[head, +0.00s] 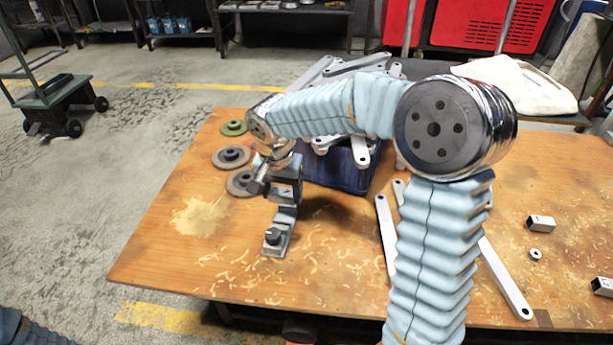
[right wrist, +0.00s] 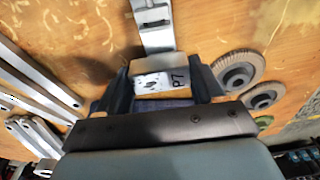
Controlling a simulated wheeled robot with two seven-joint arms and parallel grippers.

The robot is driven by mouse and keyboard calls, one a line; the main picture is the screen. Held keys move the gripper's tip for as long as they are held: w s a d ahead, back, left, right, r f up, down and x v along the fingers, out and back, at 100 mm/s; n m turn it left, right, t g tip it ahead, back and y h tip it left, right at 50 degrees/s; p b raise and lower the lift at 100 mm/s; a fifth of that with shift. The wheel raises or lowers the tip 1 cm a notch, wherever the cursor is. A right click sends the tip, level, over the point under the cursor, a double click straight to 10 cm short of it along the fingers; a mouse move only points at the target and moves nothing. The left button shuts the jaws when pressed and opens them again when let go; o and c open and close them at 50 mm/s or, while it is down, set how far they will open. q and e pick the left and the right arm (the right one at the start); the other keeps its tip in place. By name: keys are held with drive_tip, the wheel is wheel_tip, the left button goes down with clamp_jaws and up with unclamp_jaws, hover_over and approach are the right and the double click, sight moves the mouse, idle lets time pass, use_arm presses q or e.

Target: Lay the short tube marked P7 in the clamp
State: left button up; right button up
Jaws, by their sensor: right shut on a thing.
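My right gripper (head: 285,192) is over the wooden table, just behind the clamp (head: 277,241) in the head view. In the right wrist view, the right gripper (right wrist: 163,82) is shut on a short pale tube marked P7 (right wrist: 160,76), its mark facing the camera. The tube cannot be made out clearly in the head view. The clamp is a small grey metal piece with a dark knob on the table; it also shows in the right wrist view (right wrist: 156,38), just beyond the tube. Whether tube and clamp touch, I cannot tell. My left gripper is out of view.
A dark blue bin (head: 340,170) heaped with metal bars stands behind my right arm. Grinding discs (head: 232,157) lie at the left edge. Loose bars (head: 505,280), small blocks (head: 541,223) and a ring (head: 536,254) lie at right. The table's front left is clear apart from shavings.

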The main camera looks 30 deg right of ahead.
sight(285, 218)
drive_tip(key=shift+d, duration=0.15)
drive_tip(key=shift+f+b, duration=2.6)
drive_tip(key=shift+f, duration=0.8)
drive_tip(key=o, duration=1.1)
drive_tip(key=shift+o, duration=0.2)
wheel_tip(285, 218, up, 14)
drive_tip(key=s+a+p, duration=0.1)
drive_tip(key=p, duration=0.2)
drive_tip(key=shift+a, duration=0.15)
drive_tip(key=shift+s+f, duration=0.1)
drive_tip(key=shift+f, duration=0.05)
